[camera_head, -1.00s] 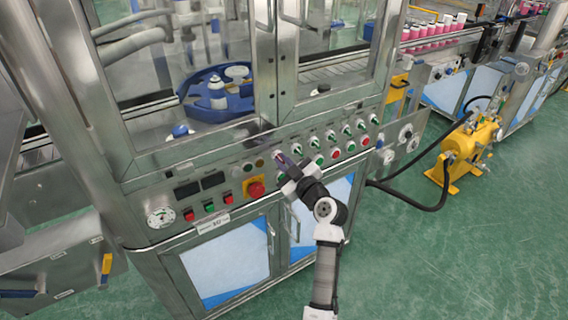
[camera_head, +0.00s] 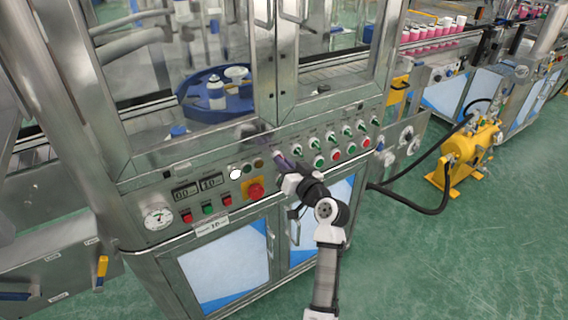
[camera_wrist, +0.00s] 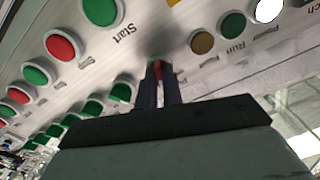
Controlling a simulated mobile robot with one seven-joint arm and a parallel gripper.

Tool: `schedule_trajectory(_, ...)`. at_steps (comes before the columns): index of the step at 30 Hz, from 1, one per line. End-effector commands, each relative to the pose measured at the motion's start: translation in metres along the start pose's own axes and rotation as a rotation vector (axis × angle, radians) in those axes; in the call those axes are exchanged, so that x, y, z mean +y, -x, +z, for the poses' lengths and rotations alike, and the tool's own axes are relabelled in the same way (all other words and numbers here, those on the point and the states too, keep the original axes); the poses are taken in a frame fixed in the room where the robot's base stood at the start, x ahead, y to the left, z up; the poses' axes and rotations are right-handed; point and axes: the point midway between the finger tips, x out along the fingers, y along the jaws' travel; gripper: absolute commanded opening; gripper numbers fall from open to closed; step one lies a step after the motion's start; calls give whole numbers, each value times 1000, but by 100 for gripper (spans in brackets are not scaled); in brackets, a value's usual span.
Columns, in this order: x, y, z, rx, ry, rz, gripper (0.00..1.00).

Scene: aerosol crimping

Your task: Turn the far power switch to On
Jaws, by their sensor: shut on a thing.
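My gripper (camera_head: 281,162) is at the sloped control panel (camera_head: 150,186) of the steel machine. In the wrist view its two dark fingers (camera_wrist: 158,78) are closed around a small reddish knob (camera_wrist: 157,68), the power switch. Only a little of the knob shows between the fingertips, so its pointer and its label cannot be read. In the head view the gripper hides the switch.
A red emergency stop (camera_head: 256,190) on a yellow plate lies left of my gripper. Several green selector knobs (camera_head: 330,137) and red and green buttons (camera_head: 336,154) lie to its right. Glazed doors stand above. A yellow pump (camera_head: 465,155) with black hoses stands right, on open green floor.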

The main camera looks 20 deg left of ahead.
Motion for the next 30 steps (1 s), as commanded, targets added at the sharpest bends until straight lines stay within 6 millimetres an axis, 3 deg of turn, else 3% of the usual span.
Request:
schedule_trajectory(12,0,0,1,-2,-183,0,0)
schedule_trajectory(28,1,0,1,-2,-206,0,0)
schedule_trajectory(30,1,0,1,-2,-206,0,16)
